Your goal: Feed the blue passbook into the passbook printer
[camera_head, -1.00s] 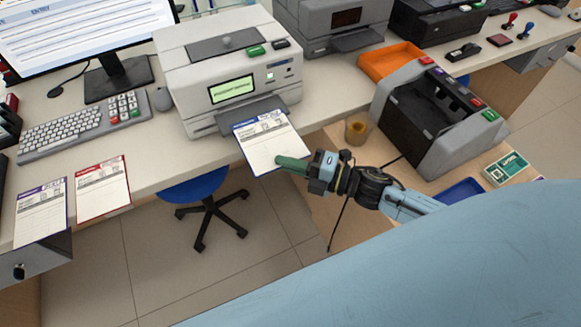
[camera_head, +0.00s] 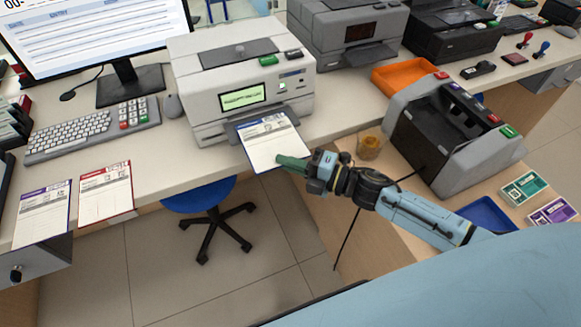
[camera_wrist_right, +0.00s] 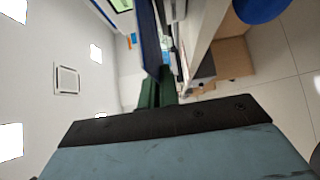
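The passbook printer (camera_head: 215,128) is a pale grey machine on the counter with a green-lit display and a dark front tray (camera_head: 262,112). An open blue-edged passbook (camera_head: 270,148) lies level at this tray, its far edge over or on the tray and its near part over the counter's front edge. Whether it touches the tray or enters the slot is unclear. My right gripper (camera_head: 287,162) has green fingers closed on its near right edge. In the right wrist view the fingers (camera_wrist_right: 157,92) meet the blue cover edge (camera_wrist_right: 149,40). My left gripper is not in view.
A grey machine (camera_head: 455,135), orange tray (camera_head: 403,77) and amber cup (camera_head: 369,146) are right. A blue stool (camera_head: 198,196) is below.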

